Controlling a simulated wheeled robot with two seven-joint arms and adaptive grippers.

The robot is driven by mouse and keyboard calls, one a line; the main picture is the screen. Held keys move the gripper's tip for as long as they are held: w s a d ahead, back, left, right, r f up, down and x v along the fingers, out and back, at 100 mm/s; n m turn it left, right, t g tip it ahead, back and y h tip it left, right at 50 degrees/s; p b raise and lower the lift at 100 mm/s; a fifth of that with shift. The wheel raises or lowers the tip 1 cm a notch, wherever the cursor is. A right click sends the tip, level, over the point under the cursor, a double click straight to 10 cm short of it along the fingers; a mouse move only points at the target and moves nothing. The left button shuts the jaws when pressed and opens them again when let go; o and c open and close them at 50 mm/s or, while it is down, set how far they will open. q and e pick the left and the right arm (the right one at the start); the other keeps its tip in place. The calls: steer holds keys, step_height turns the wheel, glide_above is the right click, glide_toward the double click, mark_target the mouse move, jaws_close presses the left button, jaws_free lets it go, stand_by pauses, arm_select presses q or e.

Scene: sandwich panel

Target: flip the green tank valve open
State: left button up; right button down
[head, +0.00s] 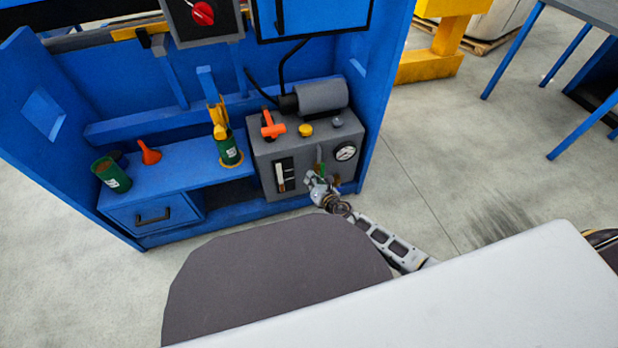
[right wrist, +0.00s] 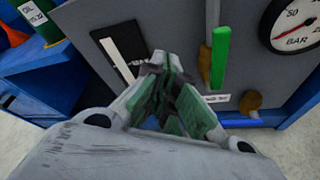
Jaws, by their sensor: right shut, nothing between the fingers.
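The green tank valve handle (right wrist: 219,58) stands upright beside a brass fitting (right wrist: 205,65) on the front of the grey tank (head: 270,153). In the head view the handle (head: 322,168) shows as a small green strip, partly hidden by my gripper. My right gripper (head: 312,179) is in front of the tank's lower front. In the right wrist view my right gripper (right wrist: 165,72) is shut and empty, with its fingertips to the left of the handle, apart from it in the picture. The depth gap cannot be told. My left gripper is not in view.
A pressure gauge (head: 346,151) is right of the handle, and a level gauge (head: 284,174) is to its left. An orange lever (head: 272,126) and a yellow knob (head: 305,130) sit on top. Green cans (head: 110,175) and a red funnel (head: 149,152) stand on the blue shelf.

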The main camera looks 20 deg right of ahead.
steer(key=s+d, duration=0.3)
steer(key=s, duration=0.4)
steer(key=shift+s, duration=0.35)
stand_by(0.4)
